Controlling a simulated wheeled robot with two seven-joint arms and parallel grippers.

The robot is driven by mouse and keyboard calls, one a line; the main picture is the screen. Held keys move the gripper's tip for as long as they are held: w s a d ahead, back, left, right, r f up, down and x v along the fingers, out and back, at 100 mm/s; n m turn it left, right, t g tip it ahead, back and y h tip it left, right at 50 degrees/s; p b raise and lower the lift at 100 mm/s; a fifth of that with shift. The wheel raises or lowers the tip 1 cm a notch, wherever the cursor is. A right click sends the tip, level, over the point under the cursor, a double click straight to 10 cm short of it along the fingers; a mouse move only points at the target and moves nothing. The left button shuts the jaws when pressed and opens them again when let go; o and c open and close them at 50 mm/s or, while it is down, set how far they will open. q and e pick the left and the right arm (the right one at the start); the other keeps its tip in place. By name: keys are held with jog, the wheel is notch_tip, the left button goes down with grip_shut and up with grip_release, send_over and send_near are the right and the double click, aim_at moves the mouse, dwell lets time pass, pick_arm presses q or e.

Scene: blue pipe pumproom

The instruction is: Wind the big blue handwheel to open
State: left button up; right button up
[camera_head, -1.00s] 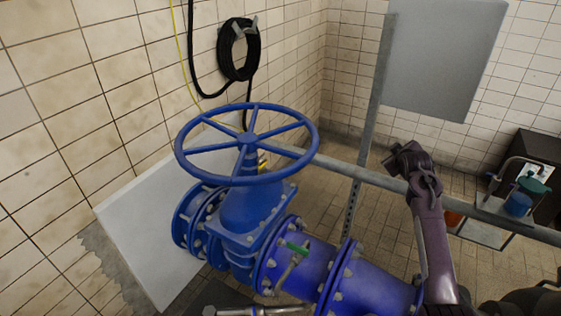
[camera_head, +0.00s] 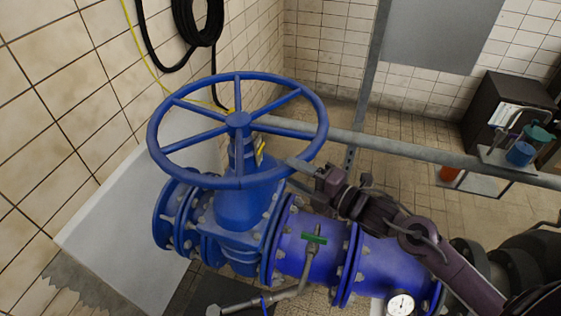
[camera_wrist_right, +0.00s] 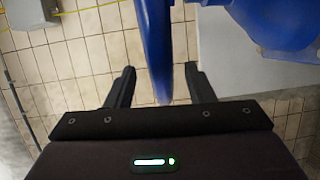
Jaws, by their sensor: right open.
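The big blue handwheel (camera_head: 237,183) sits level on top of a blue valve (camera_head: 240,214) in the head view. My right gripper (camera_head: 303,168) is at the wheel's right front rim, coming from the right. In the right wrist view the blue rim (camera_wrist_right: 154,45) runs between the two spread fingers of the right gripper (camera_wrist_right: 160,78). The fingers are open, with a gap on each side of the rim; I cannot tell whether anything touches. My left gripper is not in view.
A grey rail (camera_head: 390,146) runs behind the wheel to the right. A blue pipe (camera_head: 385,268) with a green-handled small valve (camera_head: 314,238) and a gauge (camera_head: 401,304) lies below my right arm. A tiled wall (camera_head: 60,90) stands left, with a black hose coil (camera_head: 198,20).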

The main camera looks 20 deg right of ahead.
aim_at(280, 166)
jog(key=p+x, duration=0.1)
jog(key=x, duration=0.3)
jog(key=shift+w, duration=0.15)
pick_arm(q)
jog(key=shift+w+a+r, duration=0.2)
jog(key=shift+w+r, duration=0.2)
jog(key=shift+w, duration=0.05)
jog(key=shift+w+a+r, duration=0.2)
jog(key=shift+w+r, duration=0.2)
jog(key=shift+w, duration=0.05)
pick_arm(e)
jog(key=shift+w+a, duration=0.3)
jog(key=shift+w, duration=0.15)
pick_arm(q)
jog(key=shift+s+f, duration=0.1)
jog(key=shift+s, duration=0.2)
pick_arm(e)
jog(key=shift+f, duration=0.1)
grip_shut()
